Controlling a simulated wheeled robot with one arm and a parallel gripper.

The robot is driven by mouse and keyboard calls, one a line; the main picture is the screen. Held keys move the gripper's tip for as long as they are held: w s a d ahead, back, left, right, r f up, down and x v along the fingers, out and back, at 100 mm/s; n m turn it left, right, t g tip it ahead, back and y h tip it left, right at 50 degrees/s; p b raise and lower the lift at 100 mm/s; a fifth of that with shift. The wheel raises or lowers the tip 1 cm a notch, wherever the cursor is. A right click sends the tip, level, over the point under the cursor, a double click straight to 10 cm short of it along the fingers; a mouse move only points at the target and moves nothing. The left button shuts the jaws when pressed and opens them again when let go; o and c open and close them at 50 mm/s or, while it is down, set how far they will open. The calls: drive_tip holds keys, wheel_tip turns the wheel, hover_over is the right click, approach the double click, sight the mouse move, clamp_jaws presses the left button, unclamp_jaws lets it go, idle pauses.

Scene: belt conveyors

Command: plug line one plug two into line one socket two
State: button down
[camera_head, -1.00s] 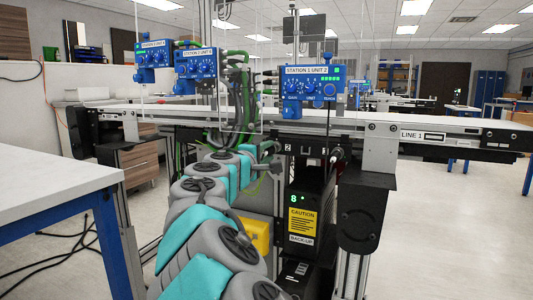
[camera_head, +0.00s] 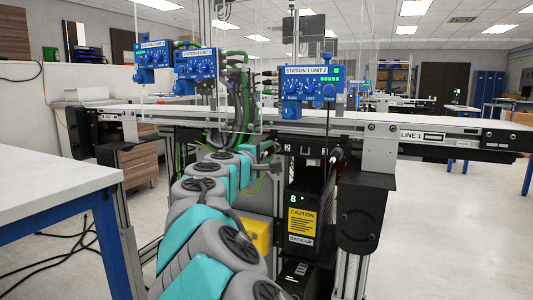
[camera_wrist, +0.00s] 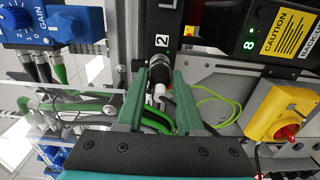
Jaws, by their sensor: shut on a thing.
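In the wrist view, my gripper (camera_wrist: 160,88) has its two green fingers closed around a plug (camera_wrist: 159,71) with a dark ribbed body and a white rear end. The plug's front end is up against a black panel (camera_wrist: 168,18), beside the label 2 (camera_wrist: 162,41). The socket opening is hidden behind the plug, so I cannot tell how deep the plug sits. In the head view, the label 2 (camera_head: 288,148) shows under the belt, and my fingertips are hard to make out there.
A black back-up unit (camera_head: 303,208) stands right of the arm, next to a yellow switch box (camera_wrist: 283,113) with a red knob. Green cables (camera_wrist: 75,112) hang left of the gripper. A thin yellow-green wire (camera_wrist: 222,98) loops at its right. The conveyor (camera_head: 420,135) runs above.

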drive_tip(key=shift+w+d, duration=0.15)
drive_tip(key=shift+w, duration=0.25)
idle(0.3)
drive_tip(key=shift+c, duration=2.3)
unclamp_jaws()
